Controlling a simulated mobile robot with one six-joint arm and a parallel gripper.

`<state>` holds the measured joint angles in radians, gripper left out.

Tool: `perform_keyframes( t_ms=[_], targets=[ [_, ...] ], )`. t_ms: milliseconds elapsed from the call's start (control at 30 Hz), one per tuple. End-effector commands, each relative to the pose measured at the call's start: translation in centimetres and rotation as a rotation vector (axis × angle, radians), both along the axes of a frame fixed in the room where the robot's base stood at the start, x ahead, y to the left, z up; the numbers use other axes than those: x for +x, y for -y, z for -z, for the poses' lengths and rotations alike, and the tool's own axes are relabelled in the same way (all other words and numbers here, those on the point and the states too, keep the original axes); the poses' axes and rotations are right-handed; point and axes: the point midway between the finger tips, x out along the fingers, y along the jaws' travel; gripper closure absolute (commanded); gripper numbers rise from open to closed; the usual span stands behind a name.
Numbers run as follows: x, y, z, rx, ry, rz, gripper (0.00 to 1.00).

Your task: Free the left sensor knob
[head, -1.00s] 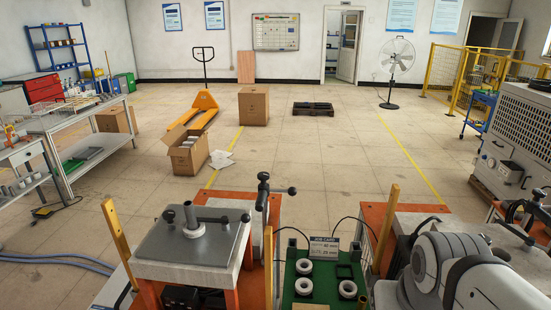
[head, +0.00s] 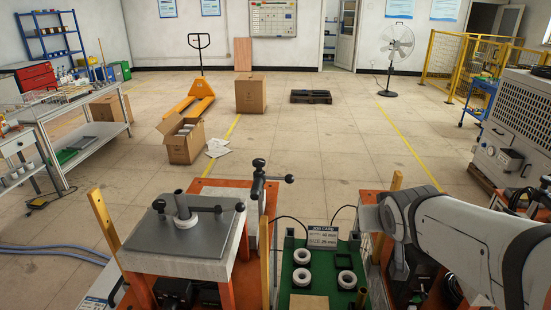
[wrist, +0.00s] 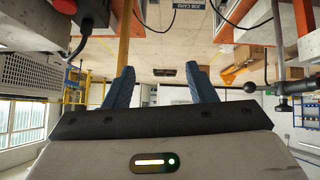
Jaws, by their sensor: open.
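Black round knobs show at the left station in the head view. One (head: 159,205) stands at the left of a grey plate (head: 165,240), beside an upright tube in a pale ring (head: 185,217). Another (head: 240,206) is on a rod at the plate's right. A black clamp-like post (head: 258,190) behind the plate has ball ends. I cannot tell which is the left sensor knob. My gripper (wrist: 164,85) is open and empty in the wrist view, its two blue fingers wide apart. A ball-ended bar (wrist: 250,87) shows right of them, apart. The head view does not show my gripper.
A second orange-framed station (head: 370,200) is partly behind my arm.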

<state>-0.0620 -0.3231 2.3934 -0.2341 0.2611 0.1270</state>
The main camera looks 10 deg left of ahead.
Motion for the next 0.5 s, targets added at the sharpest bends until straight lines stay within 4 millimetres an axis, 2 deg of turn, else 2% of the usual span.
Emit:
perform_keyframes(
  t_ms=[33, 100, 233, 333, 400, 500],
  targets=[
    [2.6, -1.5, 0.3, 0.006, 0.079, -0.05, 0.49],
    [5.8, -3.6, -0.4, 0.024, 0.2, -0.113, 0.49],
    [9.9, -9.7, -1.1, 0.12, 0.383, -0.313, 0.49],
    [11.5, -14.1, -1.5, 0.209, 0.496, -0.455, 0.49],
    [11.9, -16.8, -1.6, 0.273, 0.551, -0.549, 0.49],
    [11.8, -19.9, -1.6, 0.356, 0.601, -0.658, 0.49]
  ],
)
